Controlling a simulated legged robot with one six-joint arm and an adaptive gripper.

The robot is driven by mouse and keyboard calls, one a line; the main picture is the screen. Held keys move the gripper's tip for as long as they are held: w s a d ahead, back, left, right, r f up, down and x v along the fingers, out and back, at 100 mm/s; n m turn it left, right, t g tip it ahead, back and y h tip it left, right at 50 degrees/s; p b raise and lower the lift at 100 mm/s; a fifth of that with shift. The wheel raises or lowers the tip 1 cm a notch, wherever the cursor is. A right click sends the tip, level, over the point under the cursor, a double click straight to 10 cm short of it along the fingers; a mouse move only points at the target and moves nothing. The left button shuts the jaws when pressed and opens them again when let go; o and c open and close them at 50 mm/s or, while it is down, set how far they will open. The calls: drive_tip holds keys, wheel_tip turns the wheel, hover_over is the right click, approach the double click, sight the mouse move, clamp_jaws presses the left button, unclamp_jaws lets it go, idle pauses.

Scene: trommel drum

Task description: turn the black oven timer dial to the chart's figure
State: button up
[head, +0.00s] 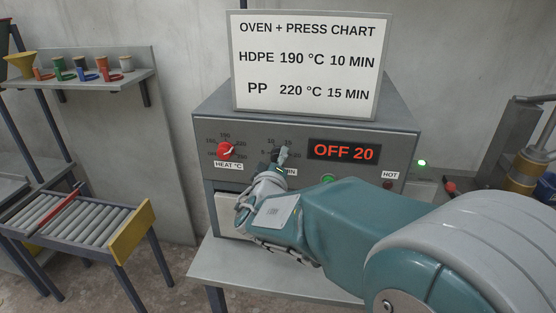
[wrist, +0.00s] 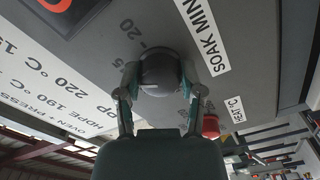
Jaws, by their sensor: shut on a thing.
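The black oven timer dial (head: 275,155) is on the grey oven's front panel, largely hidden by my gripper in the head view. In the wrist view the dial (wrist: 160,72) shows as a dark round knob between my two fingers. My gripper (wrist: 160,92) is shut on it, one finger on each side; it also shows in the head view (head: 282,158). The dial's pointer cannot be made out. The chart (head: 308,65) on top of the oven reads HDPE 190 °C 10 MIN and PP 220 °C 15 MIN. The red display (head: 344,152) reads OFF 20.
A red heat dial (head: 225,150) sits left of the timer dial. A green button (head: 327,179) and a HOT lamp (head: 389,184) are below the display. A roller conveyor (head: 75,225) and a shelf of coloured items (head: 90,85) stand at the left.

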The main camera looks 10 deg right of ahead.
drive_tip(key=o, duration=1.2)
drive_tip(key=shift+f, duration=0.4)
drive_tip(key=shift+r, duration=0.15)
drive_tip(key=shift+a+r, duration=0.1)
drive_tip(key=v, duration=1.2)
